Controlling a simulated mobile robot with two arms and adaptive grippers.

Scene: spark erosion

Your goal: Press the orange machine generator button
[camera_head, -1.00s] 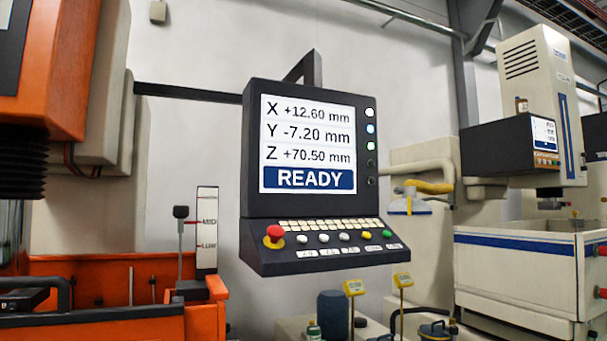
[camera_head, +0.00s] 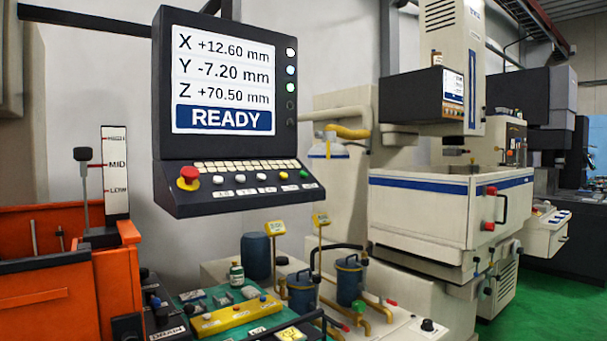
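A dark control panel (camera_head: 164,120) hangs from an arm beside the orange machine (camera_head: 70,220) at the left. Its screen (camera_head: 222,85) reads X +12.60, Y -7.20, Z +70.50 mm and READY. Its sloped lower ledge has a red mushroom button (camera_head: 188,174), white buttons (camera_head: 218,180), a yellow button (camera_head: 284,175) and a green button (camera_head: 304,174). The labels under them are too small to read, so I cannot tell which one is the generator button. Neither of my grippers is in view.
Below the panel, a bench (camera_head: 405,330) carries a green mat, a yellow bar, dark blue canisters (camera_head: 302,290) and a bottle (camera_head: 236,275). A white machine (camera_head: 430,215) with a blue stripe stands to the right. Green floor (camera_head: 540,290) shows at the lower right.

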